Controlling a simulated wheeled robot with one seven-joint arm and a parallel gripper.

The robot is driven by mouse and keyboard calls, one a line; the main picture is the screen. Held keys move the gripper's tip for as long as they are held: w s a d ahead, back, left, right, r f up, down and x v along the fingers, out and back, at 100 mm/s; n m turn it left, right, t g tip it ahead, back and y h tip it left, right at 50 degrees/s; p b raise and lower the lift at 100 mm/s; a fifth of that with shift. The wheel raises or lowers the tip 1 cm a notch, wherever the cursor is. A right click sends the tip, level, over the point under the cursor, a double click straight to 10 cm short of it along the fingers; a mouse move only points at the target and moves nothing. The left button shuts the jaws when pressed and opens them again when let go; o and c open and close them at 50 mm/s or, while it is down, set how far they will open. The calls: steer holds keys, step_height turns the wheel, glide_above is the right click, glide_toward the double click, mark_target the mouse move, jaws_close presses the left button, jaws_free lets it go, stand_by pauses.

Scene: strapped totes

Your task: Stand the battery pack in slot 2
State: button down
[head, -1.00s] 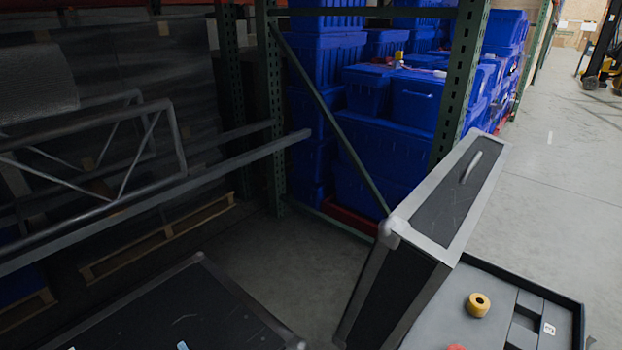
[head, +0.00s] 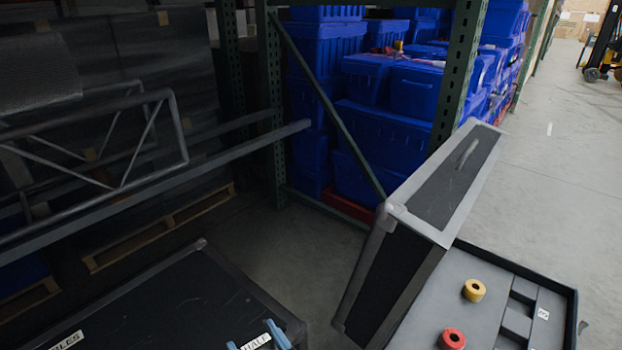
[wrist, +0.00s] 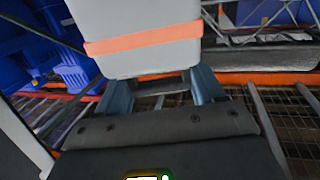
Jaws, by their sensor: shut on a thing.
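The battery pack (wrist: 145,50) is a pale grey block with an orange band across it, at the top centre of the wrist view. My gripper (wrist: 161,84) is shut on its near end, one blue-grey finger on each side. The pack's far end is cut off by the frame. In the head view I cannot make out the pack. A grey tray (head: 478,275) with a dark rim at the lower right has several dark recesses (head: 517,318) and a small white label (head: 542,313). I cannot tell which recess is slot 2.
A yellow ring (head: 474,290) and a red ring (head: 452,339) sit on the tray. A tilted black case with silver edges (head: 440,185) stands beside it. A black case (head: 150,300) with labels and blue pieces is at lower left. Blue totes (head: 400,125) fill the rack behind.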

steer(key=d+f+m+t+h, duration=0.1)
steer(key=d+f+m+h, duration=0.1)
steer(key=d, duration=0.8)
steer(key=d+f+m+t+h, duration=0.1)
steer(key=d+f+m+h, duration=0.1)
steer(key=d, duration=0.8)
steer(key=d+f+m+t+h, duration=0.1)
steer(key=d+f+m+h, duration=0.2)
steer(key=d+h, duration=0.3)
steer(key=d+f, duration=0.1)
steer(key=d, duration=0.4)
steer(key=shift+s+f+t, duration=0.2)
steer(key=shift+s+t, duration=0.05)
steer(key=shift+t, duration=0.05)
